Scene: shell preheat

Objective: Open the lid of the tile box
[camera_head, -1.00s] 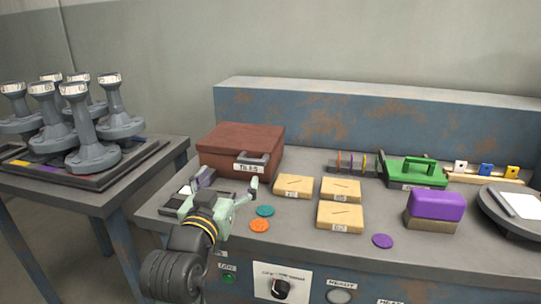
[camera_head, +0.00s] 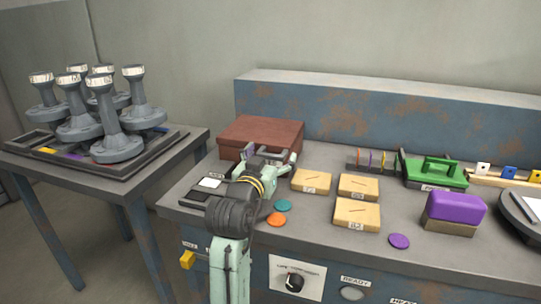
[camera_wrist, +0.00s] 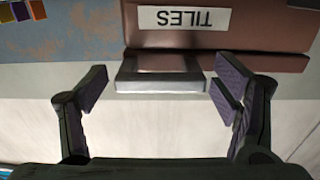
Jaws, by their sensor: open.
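The tile box (camera_head: 262,131) is a reddish-brown case with its lid down, at the back left of the workbench. In the wrist view its front face (camera_wrist: 260,38) carries a white label (camera_wrist: 180,19) reading TILES upside down. A grey handle (camera_wrist: 160,83) sticks out from that front.
Wooden blocks (camera_head: 311,181) and teal (camera_head: 283,205) and orange discs (camera_head: 277,219) lie right of my arm. A side table (camera_head: 35,165) at left holds several grey stands.

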